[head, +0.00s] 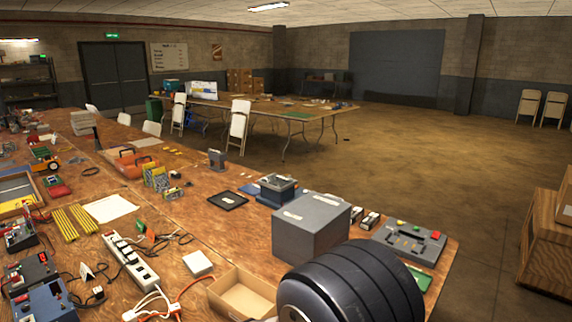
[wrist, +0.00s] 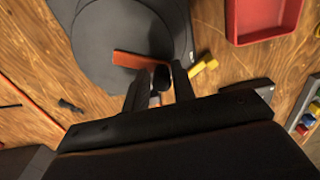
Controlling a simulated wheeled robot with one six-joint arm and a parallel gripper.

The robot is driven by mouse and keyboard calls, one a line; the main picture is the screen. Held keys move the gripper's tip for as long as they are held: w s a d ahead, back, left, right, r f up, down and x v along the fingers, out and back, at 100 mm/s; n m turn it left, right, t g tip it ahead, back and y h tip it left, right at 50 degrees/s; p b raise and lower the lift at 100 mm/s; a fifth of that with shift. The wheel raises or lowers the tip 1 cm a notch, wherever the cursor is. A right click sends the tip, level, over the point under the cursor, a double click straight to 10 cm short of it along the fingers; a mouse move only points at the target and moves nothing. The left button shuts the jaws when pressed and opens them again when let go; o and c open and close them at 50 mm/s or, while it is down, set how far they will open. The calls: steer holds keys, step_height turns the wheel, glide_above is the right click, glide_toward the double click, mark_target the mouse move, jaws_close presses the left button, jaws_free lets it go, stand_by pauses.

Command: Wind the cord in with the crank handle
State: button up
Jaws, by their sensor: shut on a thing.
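In the wrist view, a dark grey round reel (wrist: 105,35) lies on the wooden table. An orange crank arm (wrist: 128,59) runs from the reel's face toward its edge. A dark handle knob (wrist: 161,77) stands at the crank arm's outer end. My gripper (wrist: 160,84) has its two black fingers on either side of the knob and is shut on it. A thin orange cord (wrist: 32,104) lies on the table at the left. Where it meets the reel cannot be seen. I cannot make out the reel or gripper in the head view.
In the wrist view, a red tray (wrist: 238,28) and a yellow piece (wrist: 204,68) lie right of the reel. The head view shows a crowded bench with a grey box (head: 311,230), a power strip (head: 131,258) and an open cardboard box (head: 240,296).

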steer(key=shift+s+f, duration=0.2)
steer(key=shift+f, duration=0.15)
